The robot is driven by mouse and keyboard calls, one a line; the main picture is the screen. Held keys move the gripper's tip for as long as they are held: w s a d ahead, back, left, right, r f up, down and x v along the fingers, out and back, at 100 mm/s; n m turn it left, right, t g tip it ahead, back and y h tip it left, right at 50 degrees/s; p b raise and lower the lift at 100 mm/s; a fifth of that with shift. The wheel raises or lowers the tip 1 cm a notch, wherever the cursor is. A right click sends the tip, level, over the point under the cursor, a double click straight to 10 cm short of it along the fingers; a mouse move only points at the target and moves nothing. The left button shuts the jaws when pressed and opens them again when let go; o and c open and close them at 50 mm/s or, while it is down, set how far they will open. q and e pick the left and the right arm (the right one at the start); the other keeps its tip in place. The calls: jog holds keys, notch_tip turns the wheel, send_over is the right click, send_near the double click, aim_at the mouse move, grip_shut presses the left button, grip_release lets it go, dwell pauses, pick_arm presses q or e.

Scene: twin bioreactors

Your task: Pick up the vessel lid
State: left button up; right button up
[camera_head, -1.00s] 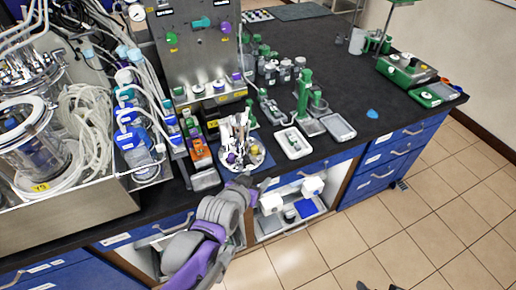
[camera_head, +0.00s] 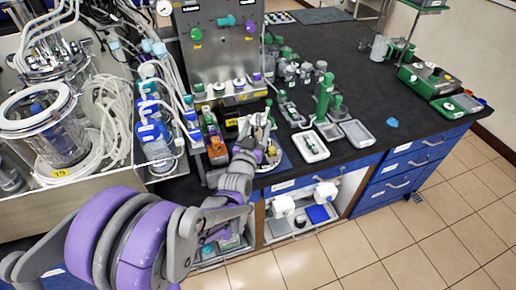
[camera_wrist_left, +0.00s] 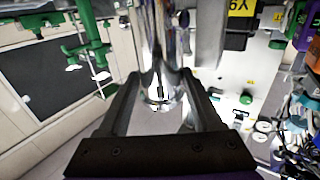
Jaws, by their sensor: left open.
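A cluster of upright white and metal parts on a round stand (camera_head: 281,163) is at the bench's front edge in the head view. My left gripper (camera_head: 262,128) is over it and hides much of it. I cannot tell whether this cluster is the vessel lid. In the left wrist view my left gripper (camera_wrist_left: 160,78) is open. A shiny cylindrical metal part (camera_wrist_left: 160,92) shows between its fingers, and contact is not clear. My right gripper is not in view.
A grey control unit (camera_head: 217,45) with colored knobs stands behind my gripper. A white tray (camera_head: 310,147) and a green-topped stand (camera_head: 325,95) are to the right. Tubing (camera_head: 108,110) fills the left. The dark bench top (camera_head: 370,95) is clearer toward the right.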

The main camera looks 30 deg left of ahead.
pick_arm(q)
jog(key=x, duration=0.4)
jog(key=shift+w+a+f+p, duration=0.15)
jog(key=shift+w+f+p, duration=0.1)
jog(key=shift+w+p, duration=0.1)
jog(key=shift+s, duration=0.1)
grip_shut()
jog(key=shift+r, duration=0.15)
